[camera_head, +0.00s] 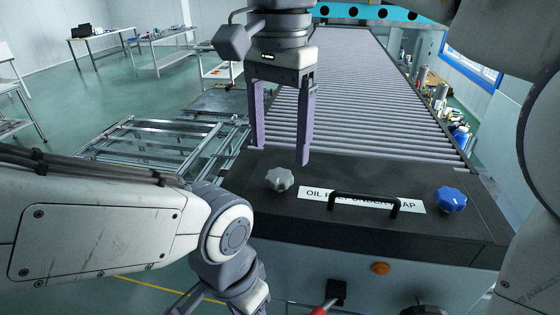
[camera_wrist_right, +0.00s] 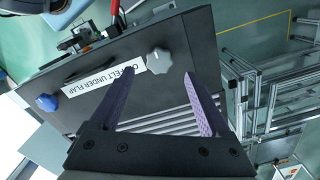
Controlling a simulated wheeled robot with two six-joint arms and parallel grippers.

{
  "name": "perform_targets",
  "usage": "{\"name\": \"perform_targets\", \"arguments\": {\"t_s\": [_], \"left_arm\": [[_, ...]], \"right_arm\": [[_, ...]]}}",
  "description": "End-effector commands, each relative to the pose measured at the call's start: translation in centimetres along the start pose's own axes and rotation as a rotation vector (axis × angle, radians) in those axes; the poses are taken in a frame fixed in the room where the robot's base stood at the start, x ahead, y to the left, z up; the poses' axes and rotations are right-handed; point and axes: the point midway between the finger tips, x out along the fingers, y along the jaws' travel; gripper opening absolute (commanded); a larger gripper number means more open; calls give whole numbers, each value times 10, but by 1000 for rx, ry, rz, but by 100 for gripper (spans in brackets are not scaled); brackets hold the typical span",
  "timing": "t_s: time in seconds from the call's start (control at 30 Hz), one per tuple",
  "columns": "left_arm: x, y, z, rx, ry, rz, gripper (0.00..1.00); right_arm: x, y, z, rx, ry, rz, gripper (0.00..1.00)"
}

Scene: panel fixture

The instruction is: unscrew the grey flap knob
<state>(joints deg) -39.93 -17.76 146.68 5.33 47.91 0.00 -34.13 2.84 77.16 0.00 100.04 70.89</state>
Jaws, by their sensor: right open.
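The grey knob (camera_head: 280,179) is a lobed knob on the left part of the black flap (camera_head: 330,230), left of a white label. My right gripper (camera_head: 280,155) hangs above and behind it, fingers down. Its two purple fingers are wide apart with nothing between them. In the right wrist view the grey knob (camera_wrist_right: 159,60) appears between the fingers (camera_wrist_right: 152,46), near the right fingertip. In the head view a gap shows between the fingertips and the knob.
A blue knob (camera_head: 451,199) sits on the flap's right side. A black handle (camera_head: 364,203) arches over the label. A roller conveyor (camera_head: 350,90) runs behind. An orange button (camera_head: 380,268) and a red-tipped lever are on the front. A metal frame (camera_head: 160,145) stands at left.

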Motion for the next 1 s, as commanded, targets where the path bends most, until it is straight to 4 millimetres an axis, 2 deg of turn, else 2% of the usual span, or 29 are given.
{"name": "perform_targets", "arguments": {"t_s": [0.1, 0.3, 0.67, 0.7, 0.73, 0.87, 0.9, 1.0], "left_arm": [[1, 0, 0, 0, 0, 0, 50], [0, 0, 0, 0, 0, 0, 50], [0, 0, 0, 0, 0, 0, 50], [0, 0, 0, 0, 0, 0, 50], [0, 0, 0, 0, 0, 0, 50], [0, 0, 0, 0, 0, 0, 50], [0, 0, 0, 0, 0, 0, 50], [0, 0, 0, 0, 0, 0, 50]], "right_arm": [[20, 1, 0, 0, -1, 2, 81], [43, 1, 0, 2, 0, 0, 81], [49, 2, -1, 4, 0, -1, 81], [49, 2, -1, 4, 0, -1, 77], [49, 2, -1, 4, 0, -1, 66], [49, 2, -1, 4, 0, -1, 16], [49, 2, -1, 4, 0, -1, 1], [49, 2, -1, 3, 0, -1, 0]]}}
